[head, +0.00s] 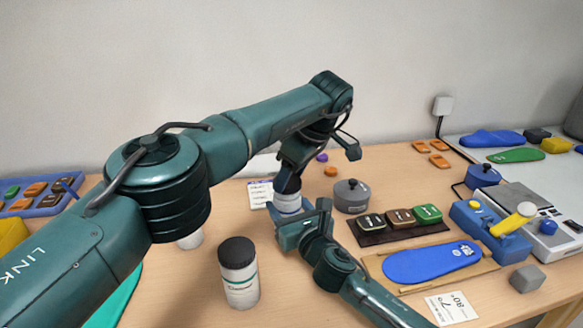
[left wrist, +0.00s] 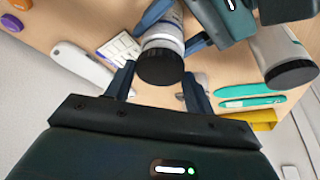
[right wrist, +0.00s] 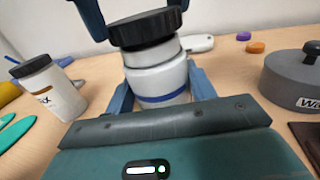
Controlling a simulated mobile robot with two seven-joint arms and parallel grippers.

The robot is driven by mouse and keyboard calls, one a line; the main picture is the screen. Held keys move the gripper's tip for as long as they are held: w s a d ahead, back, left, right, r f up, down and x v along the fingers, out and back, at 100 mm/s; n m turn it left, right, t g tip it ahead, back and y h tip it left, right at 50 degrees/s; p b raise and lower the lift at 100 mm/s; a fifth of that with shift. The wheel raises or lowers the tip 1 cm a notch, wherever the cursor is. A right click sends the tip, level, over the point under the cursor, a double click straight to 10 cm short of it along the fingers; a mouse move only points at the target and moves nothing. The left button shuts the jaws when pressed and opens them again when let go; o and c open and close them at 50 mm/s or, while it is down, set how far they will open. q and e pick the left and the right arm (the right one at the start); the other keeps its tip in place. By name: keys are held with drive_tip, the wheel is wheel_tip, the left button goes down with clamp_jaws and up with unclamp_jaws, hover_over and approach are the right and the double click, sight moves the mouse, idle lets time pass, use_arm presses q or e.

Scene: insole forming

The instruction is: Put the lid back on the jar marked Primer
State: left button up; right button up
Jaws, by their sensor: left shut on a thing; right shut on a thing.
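A white jar with a blue band (right wrist: 158,82) stands upright at the middle of the table, and it also shows in the head view (head: 288,203). My right gripper (right wrist: 160,98) is shut around its body. A black lid (right wrist: 146,28) sits at the jar's neck, slightly tilted in the right wrist view; I cannot tell whether it is fully seated. My left gripper (left wrist: 160,85) is shut on this lid (left wrist: 160,67) from above. The jar's label is hidden, so I cannot read its name.
Another white jar with a black lid (head: 239,272) stands front left of the held jar. A grey lidded pot (head: 351,196) stands close to its right. A blue insole (head: 430,262) and dark mat with several small pieces (head: 380,238) lie further right.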

use_arm(q)
drive_tip(key=shift+f, duration=0.7)
idle(0.5)
use_arm(e)
clamp_jaws()
use_arm(q)
drive_tip(key=shift+a+m+t+h, duration=0.2)
drive_tip(key=shift+m+t+h, duration=0.15)
drive_tip(key=shift+m, duration=0.85)
drive_tip(key=m, duration=0.2)
drive_tip(key=m+h, duration=0.1)
drive_tip(key=m, duration=0.1)
drive_tip(key=m+t+h, duration=0.1)
drive_tip(key=m, duration=0.1)
drive_tip(key=shift+s+a, duration=0.15)
drive_tip(key=shift+a, duration=0.2)
drive_tip(key=m+h, duration=0.1)
drive_tip(key=m, duration=0.2)
drive_tip(key=m+h, duration=0.1)
drive_tip(key=m, duration=0.2)
drive_tip(key=shift+a+m+h, duration=0.2)
drive_tip(key=shift+m+h, duration=0.05)
drive_tip(key=shift+m, duration=0.05)
drive_tip(key=m, duration=0.2)
drive_tip(key=m+g+h, duration=0.1)
drive_tip(key=m, duration=0.1)
drive_tip(key=shift+a+h, duration=0.1)
drive_tip(key=shift+h, duration=0.2)
drive_tip(key=o, duration=0.9)
